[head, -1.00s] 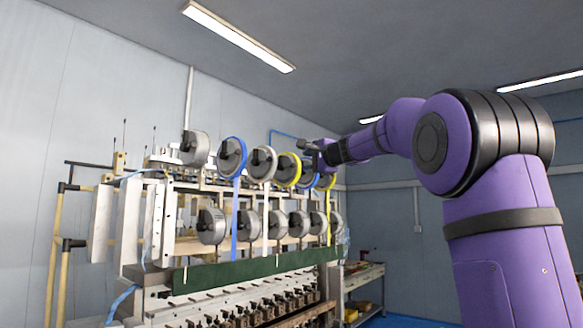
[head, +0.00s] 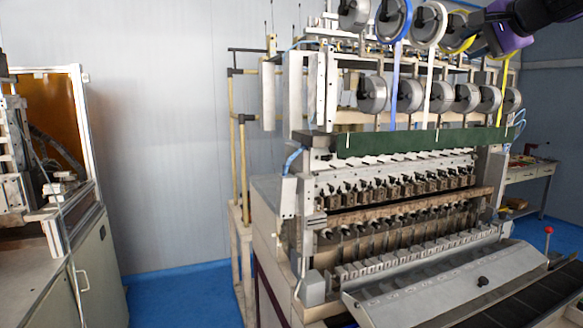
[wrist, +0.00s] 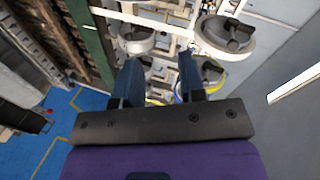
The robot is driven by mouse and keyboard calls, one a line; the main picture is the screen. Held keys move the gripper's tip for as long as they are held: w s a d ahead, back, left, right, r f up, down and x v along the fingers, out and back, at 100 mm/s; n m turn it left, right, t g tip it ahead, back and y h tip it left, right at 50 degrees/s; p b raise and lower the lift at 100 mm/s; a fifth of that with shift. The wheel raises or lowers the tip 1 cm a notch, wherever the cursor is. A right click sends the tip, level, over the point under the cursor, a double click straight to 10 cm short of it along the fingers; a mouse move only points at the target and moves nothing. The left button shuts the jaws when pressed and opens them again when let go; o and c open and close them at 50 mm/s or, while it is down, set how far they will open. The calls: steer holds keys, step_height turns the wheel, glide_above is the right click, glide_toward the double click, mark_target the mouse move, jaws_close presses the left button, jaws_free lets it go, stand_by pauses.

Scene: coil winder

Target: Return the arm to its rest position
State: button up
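My gripper (wrist: 157,78) shows in the wrist view with its two dark fingers spread apart. Nothing is between the fingertips. Beyond them are grey spools (wrist: 225,38) of the coil winder. In the head view, part of my purple and black arm enters at the top right, close to the upper row of spools (head: 429,24). The fingers are hard to make out there. The coil winder (head: 400,142) fills the middle and right of the head view. A blue strip and a yellow strip hang from upper spools. I cannot tell whether my gripper touches a spool.
A lower row of spools (head: 373,95) sits under the upper one. A machine cabinet (head: 95,262) stands at the left. Blue floor (head: 180,296) lies clear between it and the winder. A side table (head: 530,173) stands at the back right.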

steer(key=s+a+f+n+g, duration=0.3)
steer(key=s+a+f, duration=0.1)
steer(key=s+f, duration=0.35)
steer(key=s+a+f+n+g, duration=0.25)
steer(key=s+a+f, duration=0.25)
steer(key=s+f, duration=0.25)
steer(key=s+f+n+g+h, duration=0.3)
steer(key=s+f+n, duration=0.3)
steer(key=s+f, duration=1)
steer(key=shift+s+h, duration=0.3)
steer(key=shift+s, duration=0.15)
steer(key=shift+a+g, duration=0.1)
steer(key=shift+g, duration=0.15)
steer(key=shift+c, duration=0.2)
